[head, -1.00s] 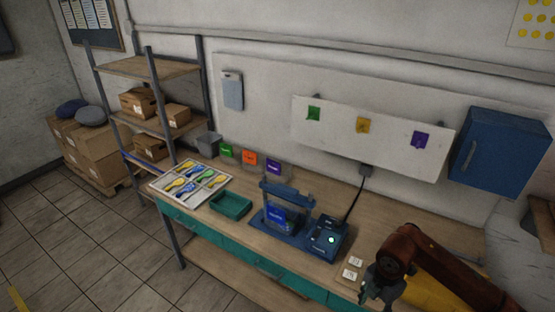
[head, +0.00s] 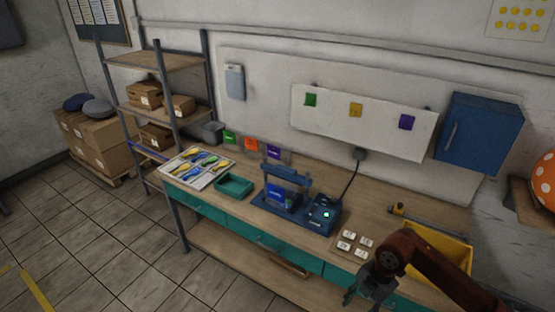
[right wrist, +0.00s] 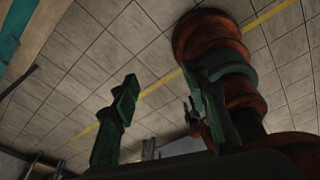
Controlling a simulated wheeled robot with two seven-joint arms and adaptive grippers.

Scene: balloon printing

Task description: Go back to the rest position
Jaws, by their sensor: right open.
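My right gripper (head: 362,292) is at the lower right of the head view, in front of the table's front edge. In the right wrist view its two fingers (right wrist: 160,115) stand apart with nothing between them. My left gripper is in neither view. The blue printing press (head: 287,190) stands on the wooden workbench (head: 330,194) with a blue piece in its frame. Beside it is a control box (head: 322,214) with a lit green light.
A tray of coloured balloons (head: 198,168) and a green tray (head: 234,187) lie on the left of the bench. White tiles (head: 346,241) and a yellow bin (head: 440,243) are near my right arm. A blue cabinet (head: 481,136) hangs on the wall. Floor in front is clear.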

